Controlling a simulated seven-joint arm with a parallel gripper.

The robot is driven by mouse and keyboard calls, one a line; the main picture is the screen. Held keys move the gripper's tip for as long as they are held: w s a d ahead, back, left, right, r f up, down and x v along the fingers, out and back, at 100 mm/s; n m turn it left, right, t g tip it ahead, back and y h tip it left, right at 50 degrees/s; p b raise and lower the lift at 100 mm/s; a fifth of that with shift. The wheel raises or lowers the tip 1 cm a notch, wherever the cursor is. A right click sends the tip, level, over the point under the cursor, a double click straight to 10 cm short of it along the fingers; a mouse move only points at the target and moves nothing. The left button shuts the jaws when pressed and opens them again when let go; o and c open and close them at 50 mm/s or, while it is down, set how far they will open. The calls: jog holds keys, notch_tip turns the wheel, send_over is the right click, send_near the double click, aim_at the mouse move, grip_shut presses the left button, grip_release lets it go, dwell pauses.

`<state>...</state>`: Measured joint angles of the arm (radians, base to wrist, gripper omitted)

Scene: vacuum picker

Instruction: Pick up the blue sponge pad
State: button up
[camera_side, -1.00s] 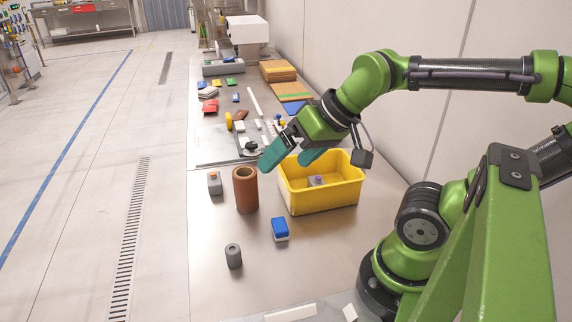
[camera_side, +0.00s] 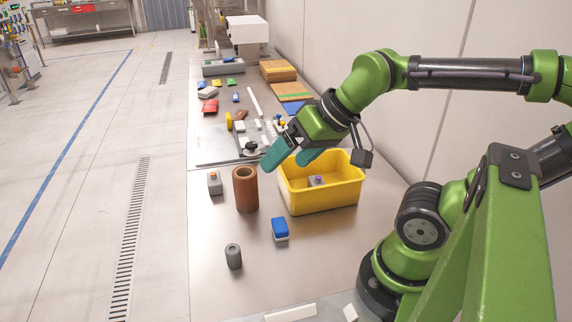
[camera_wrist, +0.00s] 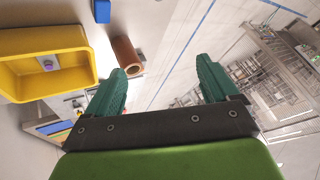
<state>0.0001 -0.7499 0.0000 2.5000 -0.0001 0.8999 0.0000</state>
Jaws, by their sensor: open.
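The blue sponge pad (camera_side: 280,226), blue on top with a pale underside, lies on the metal table in front of the yellow bin in the side view. It shows as a blue block (camera_wrist: 102,11) at the top edge of the wrist view. My gripper (camera_side: 290,163), with two teal fingers, is open and empty. It hangs above the table by the back left of the yellow bin, well apart from the pad. In the wrist view the two fingers (camera_wrist: 160,80) are spread with nothing between them.
The yellow bin (camera_side: 322,205) holds a small grey block with a purple top (camera_side: 317,181). A brown tube (camera_side: 246,190) stands left of it. Several items clutter the table's far end.

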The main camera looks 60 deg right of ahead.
jog(key=n+g+h, duration=0.2)
jog(key=n+g, duration=0.5)
jog(key=n, duration=0.2)
send_over(280, 224)
notch_tip(280, 224, down, 8)
jog(key=n, duration=0.4)
notch_tip(280, 224, down, 16)
jog(key=shift+f, duration=0.15)
jog(key=c, duration=1)
jog(key=shift+c, duration=0.2)
